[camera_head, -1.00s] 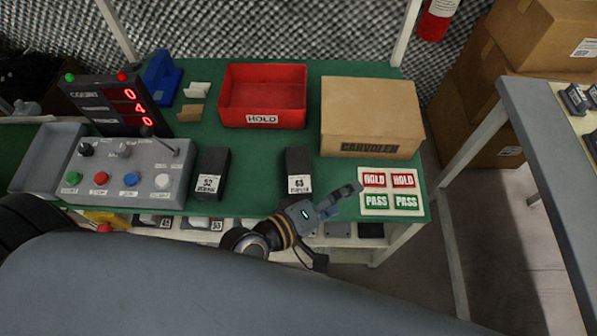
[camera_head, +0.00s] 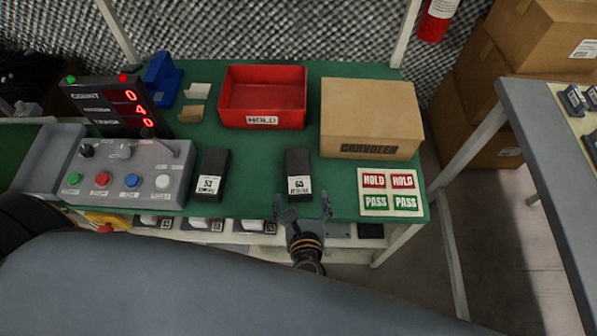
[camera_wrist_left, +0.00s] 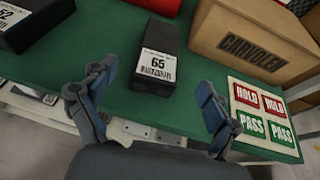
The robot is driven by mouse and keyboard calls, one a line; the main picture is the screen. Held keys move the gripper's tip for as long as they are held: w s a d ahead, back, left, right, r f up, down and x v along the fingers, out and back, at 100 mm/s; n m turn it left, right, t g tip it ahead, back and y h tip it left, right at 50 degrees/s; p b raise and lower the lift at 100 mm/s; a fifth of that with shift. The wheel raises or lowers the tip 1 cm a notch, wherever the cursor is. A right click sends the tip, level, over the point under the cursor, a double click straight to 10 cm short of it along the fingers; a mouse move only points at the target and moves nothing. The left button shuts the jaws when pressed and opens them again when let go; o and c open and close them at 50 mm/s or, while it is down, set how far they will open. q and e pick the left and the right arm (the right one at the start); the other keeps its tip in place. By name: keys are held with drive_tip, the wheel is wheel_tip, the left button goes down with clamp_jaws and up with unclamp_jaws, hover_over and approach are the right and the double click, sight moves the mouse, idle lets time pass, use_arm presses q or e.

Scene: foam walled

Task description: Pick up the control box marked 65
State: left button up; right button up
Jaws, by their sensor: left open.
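The control box marked 65 (camera_head: 298,172) is a black box with a white label, lying on the green bench top (camera_head: 250,165). It also shows in the left wrist view (camera_wrist_left: 160,55), ahead of the fingers. My left gripper (camera_head: 303,207) is open and empty at the bench's front edge, just in front of the box's labelled end and apart from it. In the left wrist view its two fingers (camera_wrist_left: 158,95) stand wide, one on each side of the box's line. A similar black box marked 52 (camera_head: 212,173) lies to the left. My right gripper is not in view.
A red HOLD bin (camera_head: 263,121) is behind the boxes. A cardboard carton (camera_head: 371,118) and a HOLD/PASS label sheet (camera_head: 391,192) are to the right. A control panel (camera_head: 130,172) is at left. Several units lie on a shelf below (camera_head: 208,225).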

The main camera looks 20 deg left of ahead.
sight(299, 173)
use_arm(q)
drive_tip(key=x, duration=0.9)
drive_tip(key=shift+w, duration=0.2)
drive_tip(key=shift+c, duration=0.4)
drive_tip(key=c, duration=1.4)
